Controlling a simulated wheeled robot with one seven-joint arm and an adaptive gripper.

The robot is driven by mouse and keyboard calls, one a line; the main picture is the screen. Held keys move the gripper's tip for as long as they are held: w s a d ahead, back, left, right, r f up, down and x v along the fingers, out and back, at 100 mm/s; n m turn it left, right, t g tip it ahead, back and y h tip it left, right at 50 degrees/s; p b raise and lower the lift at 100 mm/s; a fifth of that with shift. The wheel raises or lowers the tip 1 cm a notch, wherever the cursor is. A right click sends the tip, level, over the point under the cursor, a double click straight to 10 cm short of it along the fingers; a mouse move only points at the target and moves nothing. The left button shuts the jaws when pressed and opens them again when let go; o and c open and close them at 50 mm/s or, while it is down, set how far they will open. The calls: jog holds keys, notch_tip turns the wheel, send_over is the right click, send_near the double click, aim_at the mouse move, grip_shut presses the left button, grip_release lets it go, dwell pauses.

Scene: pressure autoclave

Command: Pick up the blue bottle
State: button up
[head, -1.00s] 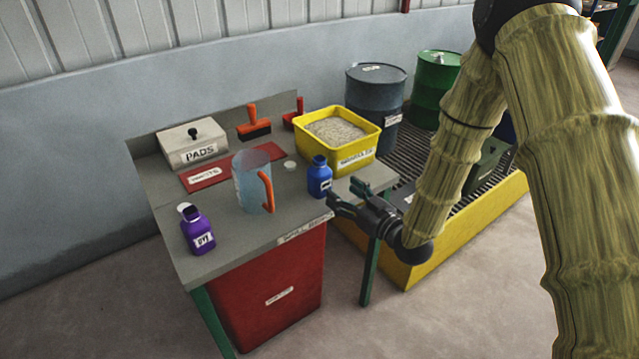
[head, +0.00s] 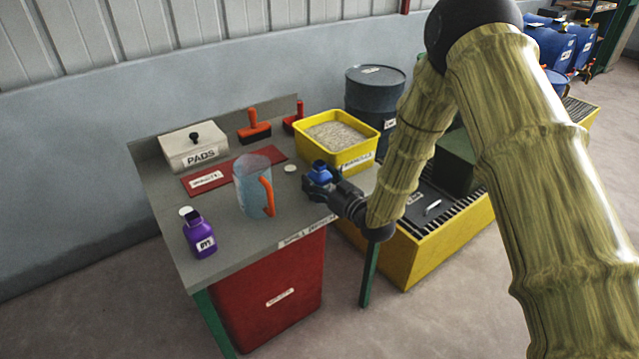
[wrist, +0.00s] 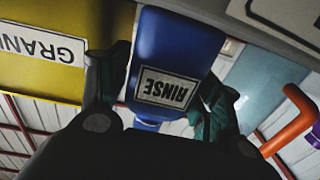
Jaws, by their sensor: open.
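The blue bottle (head: 320,171) stands upright on the grey bench near its right front edge. In the head view my gripper (head: 322,184) is in front of it and hides most of its body. In the wrist view the blue bottle (wrist: 175,62) appears upside down with a "RINSE" label. The open fingers of my gripper (wrist: 160,98) lie on either side of it, the left one close to its side. I cannot tell whether either finger touches it.
The yellow granule bin (head: 350,160) stands close behind the bottle. The clear jug (head: 252,188) with an orange handle is to its left, with a white cap (head: 291,168) between. A purple bottle (head: 199,236) stands at the front left. A red bin (head: 272,290) is below the bench.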

jog(key=shift+c, duration=0.3)
jog(key=c, duration=0.9)
jog(key=shift+r, duration=0.15)
jog(key=shift+c, duration=0.2)
